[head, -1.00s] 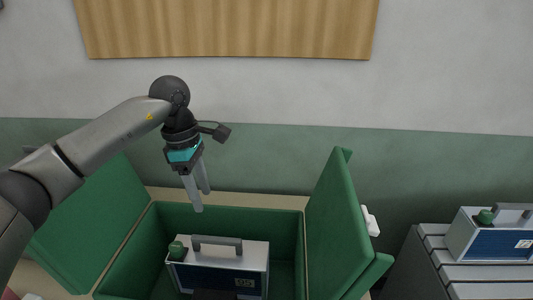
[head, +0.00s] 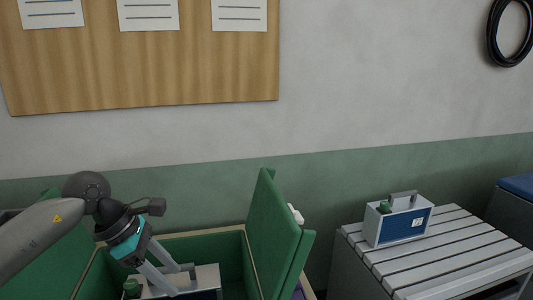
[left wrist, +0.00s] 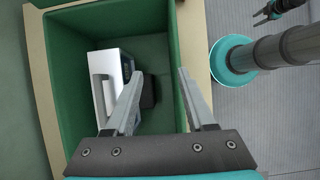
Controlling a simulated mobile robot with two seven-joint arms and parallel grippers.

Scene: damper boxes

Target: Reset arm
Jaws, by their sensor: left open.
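My left gripper (head: 183,282) is open and empty over the open green crate (head: 238,252). A grey-and-blue damper box (head: 206,276) with a green knob (head: 132,287) stands inside the crate, partly hidden by the gripper fingers and cut off by the frame edge. In the left wrist view this box (left wrist: 104,68) lies below and left of the spread fingers (left wrist: 158,73), apart from them as far as I can tell. My right gripper (left wrist: 266,14) shows small and dark at the top right of the left wrist view; its jaws are unclear.
The crate's green lid (head: 272,235) stands open on its right. A second damper box (head: 398,220) with a green knob sits on a grey slatted table (head: 450,250) at the right. A blue-topped unit (head: 518,187) stands at the far right edge.

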